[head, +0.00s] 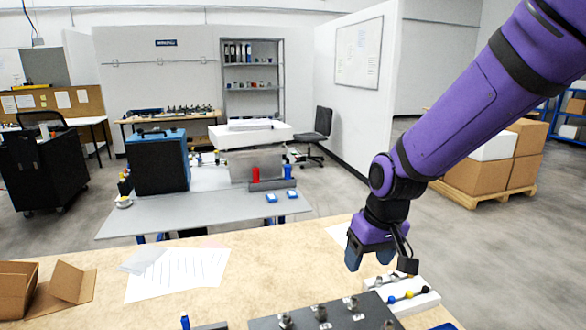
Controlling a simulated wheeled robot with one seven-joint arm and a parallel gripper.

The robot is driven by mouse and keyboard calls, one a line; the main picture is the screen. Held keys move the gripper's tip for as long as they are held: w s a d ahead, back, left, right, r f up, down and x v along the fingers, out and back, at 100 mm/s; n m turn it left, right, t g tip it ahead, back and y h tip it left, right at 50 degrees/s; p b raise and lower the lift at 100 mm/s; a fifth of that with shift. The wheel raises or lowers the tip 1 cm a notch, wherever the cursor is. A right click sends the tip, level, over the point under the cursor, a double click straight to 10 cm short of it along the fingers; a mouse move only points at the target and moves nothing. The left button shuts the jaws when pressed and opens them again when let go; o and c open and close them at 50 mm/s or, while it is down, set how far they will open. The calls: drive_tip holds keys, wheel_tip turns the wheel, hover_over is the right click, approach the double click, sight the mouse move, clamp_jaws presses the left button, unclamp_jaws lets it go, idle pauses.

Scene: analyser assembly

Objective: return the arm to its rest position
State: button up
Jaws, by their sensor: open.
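My purple and black arm reaches in from the upper right, bent at the elbow, with its wrist pointing down. My gripper (369,262) hangs over the right part of the near wooden bench (270,262). It is open, and I see nothing held in it. One finger shows clearly on its left; the other side is partly hidden by the wrist parts. Just below and to its right is a white block (418,300) with blue, yellow and black knobs. I cannot tell how large the gap between them is.
A dark plate with metal fittings (330,314) lies at the bench's front. Paper sheets (178,274) and an open cardboard box (62,284) lie left. Behind stands a grey table (215,208) with a blue case (160,162) and a red cylinder (256,174). The bench's middle is mostly clear.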

drive_tip(key=s+d+r+m+t+h, duration=0.1)
drive_tip(key=s+d+r+m+t, duration=0.2)
drive_tip(key=s+d+r, duration=1.2)
drive_tip(key=shift+s+d+r+m+t+h, duration=0.3)
drive_tip(key=shift+s+d+r+t, duration=0.25)
drive_tip(key=shift+s, duration=0.75)
drive_tip(key=shift+a+r, duration=0.1)
drive_tip(key=shift+a, duration=0.05)
